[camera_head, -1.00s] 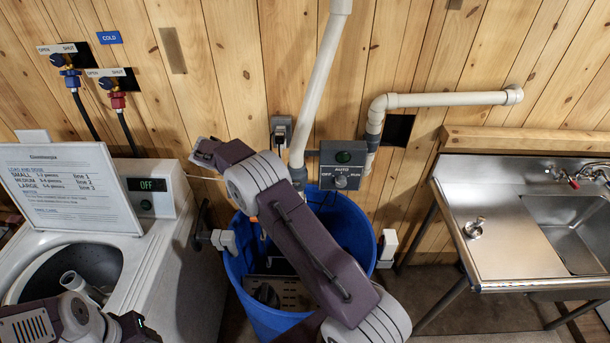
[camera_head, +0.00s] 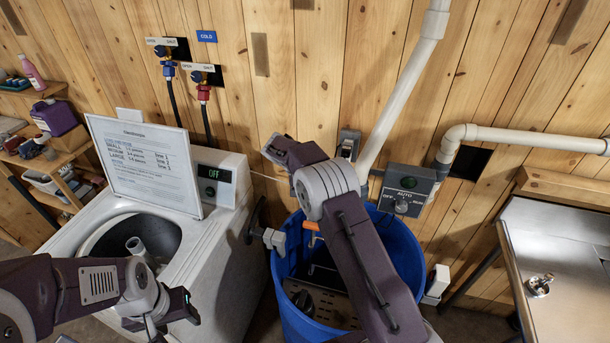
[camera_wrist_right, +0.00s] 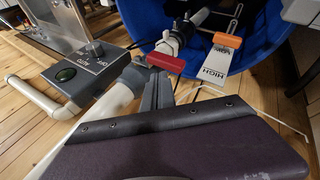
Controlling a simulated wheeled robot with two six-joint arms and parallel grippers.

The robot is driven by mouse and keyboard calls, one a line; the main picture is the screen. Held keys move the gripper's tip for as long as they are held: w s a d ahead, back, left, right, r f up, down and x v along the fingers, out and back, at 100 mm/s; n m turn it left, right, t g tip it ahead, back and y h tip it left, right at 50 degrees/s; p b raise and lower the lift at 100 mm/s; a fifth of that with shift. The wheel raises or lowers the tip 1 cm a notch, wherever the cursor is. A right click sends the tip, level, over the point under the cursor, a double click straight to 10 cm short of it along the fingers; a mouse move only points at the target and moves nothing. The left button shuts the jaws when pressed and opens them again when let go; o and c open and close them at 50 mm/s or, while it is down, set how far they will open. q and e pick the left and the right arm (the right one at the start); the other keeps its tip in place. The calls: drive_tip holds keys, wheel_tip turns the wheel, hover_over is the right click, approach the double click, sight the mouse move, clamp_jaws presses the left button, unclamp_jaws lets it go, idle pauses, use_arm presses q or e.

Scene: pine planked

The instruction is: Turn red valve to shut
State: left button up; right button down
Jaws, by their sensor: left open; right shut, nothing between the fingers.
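The red valve (camera_head: 203,92) is a red fitting with a dark blue knob and a black hose, on the wall under an OPEN/SHUT label in the head view. A matching blue valve (camera_head: 168,69) is up and left of it. Both grippers are apart from it. My left gripper (camera_head: 155,326) is open, low over the washer in the head view, its fingertips partly cut off. My right gripper (camera_wrist_right: 156,82) is shut and empty in the right wrist view, its tips near a red handle (camera_wrist_right: 166,64) on piping; I cannot tell whether they touch. My arm hides it in the head view.
A white washer (camera_head: 218,268) with an open tub and sign board (camera_head: 145,165) stands below the valves. The blue bin (camera_head: 405,262), a grey switch box (camera_head: 405,190), white pipes (camera_head: 400,85) and a steel sink (camera_head: 560,262) are to the right.

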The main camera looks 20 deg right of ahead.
use_arm(q)
drive_tip(key=shift+s+a+b, duration=0.2)
drive_tip(key=shift+a+b, duration=0.25)
use_arm(e)
drive_tip(key=w+a+r, duration=0.1)
drive_tip(key=a+r, duration=0.5)
drive_tip(key=a, duration=0.3)
drive_tip(key=shift+a+r, duration=0.15)
drive_tip(key=shift+r, duration=0.1)
use_arm(q)
drive_tip(key=shift+d, duration=0.1)
use_arm(e)
drive_tip(key=shift+w+f, duration=0.1)
